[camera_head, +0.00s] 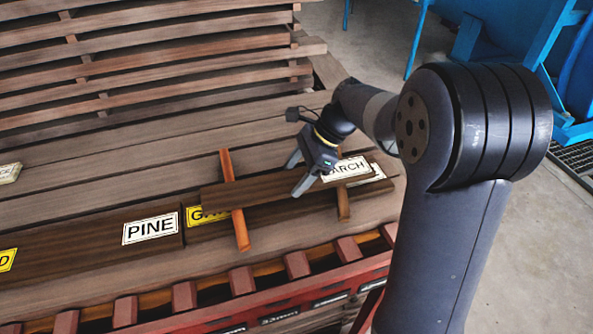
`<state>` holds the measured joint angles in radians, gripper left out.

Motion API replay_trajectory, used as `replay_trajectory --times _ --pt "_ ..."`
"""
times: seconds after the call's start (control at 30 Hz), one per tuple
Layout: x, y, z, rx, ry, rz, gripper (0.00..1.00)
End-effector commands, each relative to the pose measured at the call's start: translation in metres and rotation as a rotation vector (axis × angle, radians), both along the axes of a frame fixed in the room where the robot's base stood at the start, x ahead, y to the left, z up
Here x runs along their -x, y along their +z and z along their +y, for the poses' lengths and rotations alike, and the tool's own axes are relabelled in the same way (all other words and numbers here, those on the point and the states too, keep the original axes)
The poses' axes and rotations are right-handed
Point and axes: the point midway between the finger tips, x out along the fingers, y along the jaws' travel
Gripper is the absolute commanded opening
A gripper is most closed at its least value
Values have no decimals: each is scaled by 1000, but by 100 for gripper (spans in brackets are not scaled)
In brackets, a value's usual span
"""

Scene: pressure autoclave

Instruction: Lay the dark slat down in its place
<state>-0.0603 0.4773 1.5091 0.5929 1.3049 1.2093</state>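The dark slat (265,188) bears a white label reading "ARCH" in the part that shows, near its right end. It lies across the upper side of an orange crosspiece (240,230) at the left and a darker brown crosspiece (343,205) at the right. I cannot tell whether it touches them or hangs just above. My gripper (299,177) reaches down over the slat's middle, with one finger on its far side and one on its near side. It looks shut on the slat. The gripper hides part of the slat and label.
Under the slat lies a dark board with a yellow label (196,217), partly covered. A dark board labelled PINE (151,229) lies to the left. Red-brown blocks line a red rail (240,309) in front. Stacked planks (150,70) rise behind. Blue frames (500,30) stand at the right.

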Motion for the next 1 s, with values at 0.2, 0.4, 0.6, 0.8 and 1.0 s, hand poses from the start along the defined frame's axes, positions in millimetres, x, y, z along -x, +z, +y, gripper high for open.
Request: replay_trajectory --times 0.2,0.4,0.6,0.8,1.0 --pt "0 0 0 0 0 0 81" --pt "0 0 0 0 0 0 86" --pt "0 7 0 0 0 -2 86" --pt "-4 36 -15 -1 -3 -5 86" --pt "-10 74 -40 0 -3 -4 86"
